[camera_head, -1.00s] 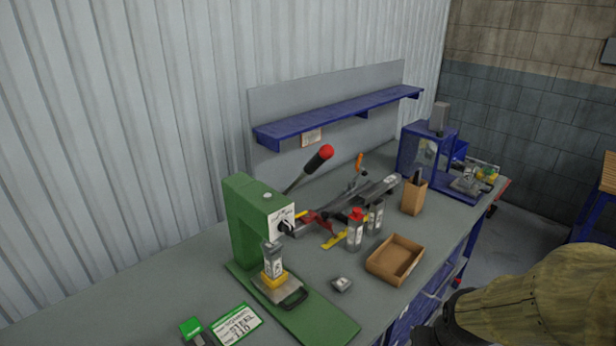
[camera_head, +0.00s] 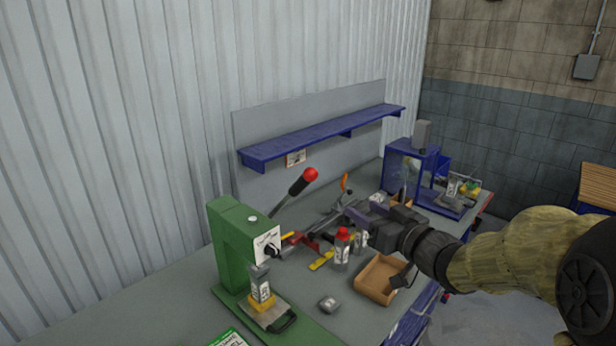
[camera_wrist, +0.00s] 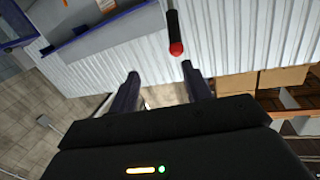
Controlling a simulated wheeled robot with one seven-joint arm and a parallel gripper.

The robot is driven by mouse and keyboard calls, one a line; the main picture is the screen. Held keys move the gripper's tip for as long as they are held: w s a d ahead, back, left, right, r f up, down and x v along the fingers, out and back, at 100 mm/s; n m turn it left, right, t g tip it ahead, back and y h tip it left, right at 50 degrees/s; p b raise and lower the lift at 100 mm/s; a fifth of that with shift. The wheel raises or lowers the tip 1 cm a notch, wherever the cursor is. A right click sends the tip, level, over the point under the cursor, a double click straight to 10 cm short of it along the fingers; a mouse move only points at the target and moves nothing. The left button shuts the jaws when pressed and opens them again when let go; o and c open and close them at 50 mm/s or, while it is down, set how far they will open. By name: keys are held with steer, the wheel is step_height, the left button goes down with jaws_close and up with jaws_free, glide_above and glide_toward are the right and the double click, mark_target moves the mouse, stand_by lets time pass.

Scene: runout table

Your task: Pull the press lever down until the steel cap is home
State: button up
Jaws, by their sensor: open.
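The green press (camera_head: 234,240) stands on the bench at the lower left of the head view. Its lever (camera_head: 290,194) slants up to the right and ends in a red knob (camera_head: 311,174). The lever also shows in the wrist view (camera_wrist: 173,28), hanging in from the top edge, beyond my fingers. A grey labelled part (camera_head: 261,285) stands upright on a yellow seat under the press ram. I cannot make out the steel cap for certain. My gripper (camera_wrist: 160,88) is open and empty, apart from the lever. In the head view it is right of the knob, over the bench.
A red-topped bottle (camera_head: 342,250) stands on the bench below my arm. A blue shelf (camera_head: 320,138) runs along the back. A blue fixture (camera_head: 410,172) stands at the far end.

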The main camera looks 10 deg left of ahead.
mark_target(313, 180)
steer(key=shift+s+a+r+n+g+y, duration=0.45)
steer(key=shift+a+r+y, duration=0.2)
steer(key=shift+y, duration=0.25)
steer(key=shift+w, duration=0.1)
steer(key=p+x, duration=0.5)
steer(key=x, duration=1.2)
steer(key=shift+w+p, duration=0.2)
steer(key=shift+p, duration=0.1)
jaws_close()
